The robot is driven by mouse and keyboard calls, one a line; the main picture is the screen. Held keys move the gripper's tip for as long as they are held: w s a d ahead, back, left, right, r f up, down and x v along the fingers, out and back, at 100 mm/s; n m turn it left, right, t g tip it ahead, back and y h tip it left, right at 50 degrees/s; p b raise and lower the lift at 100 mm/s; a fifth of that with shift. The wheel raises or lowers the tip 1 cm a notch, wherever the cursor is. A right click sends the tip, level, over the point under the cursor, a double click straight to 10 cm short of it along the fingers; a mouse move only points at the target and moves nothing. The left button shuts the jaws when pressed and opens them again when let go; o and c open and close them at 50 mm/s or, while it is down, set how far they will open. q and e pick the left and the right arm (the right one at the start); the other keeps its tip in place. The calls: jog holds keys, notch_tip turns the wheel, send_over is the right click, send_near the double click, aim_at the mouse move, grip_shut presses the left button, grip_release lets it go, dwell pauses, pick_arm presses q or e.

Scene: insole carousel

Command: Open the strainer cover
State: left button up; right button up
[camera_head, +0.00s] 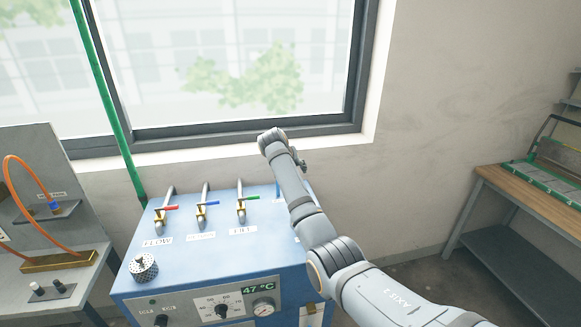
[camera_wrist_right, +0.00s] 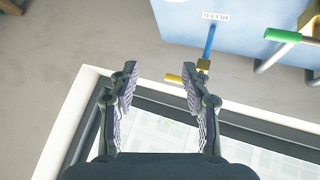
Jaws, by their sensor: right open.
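I cannot tell for sure which part is the strainer cover. A silver perforated cylinder (camera_head: 143,266) stands on the front left of the blue machine top (camera_head: 200,262). My right arm reaches over the machine's right side, and its gripper is mostly hidden behind the arm in the head view. In the right wrist view my right gripper (camera_wrist_right: 160,76) is open and empty. A brass fitting (camera_wrist_right: 203,67) with a yellow handle (camera_wrist_right: 174,79) on a blue pipe (camera_wrist_right: 209,42) lies beyond its right finger. My left gripper is not in view.
Red (camera_head: 171,207), blue (camera_head: 207,203) and green (camera_head: 252,197) valve handles stand along the machine's back. A window (camera_head: 240,138) is behind. A bench with an orange hose (camera_head: 32,168) is left, and a wooden bench (camera_head: 520,190) is right.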

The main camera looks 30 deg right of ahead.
jog(key=v, duration=0.5)
jog(key=shift+r, duration=0.1)
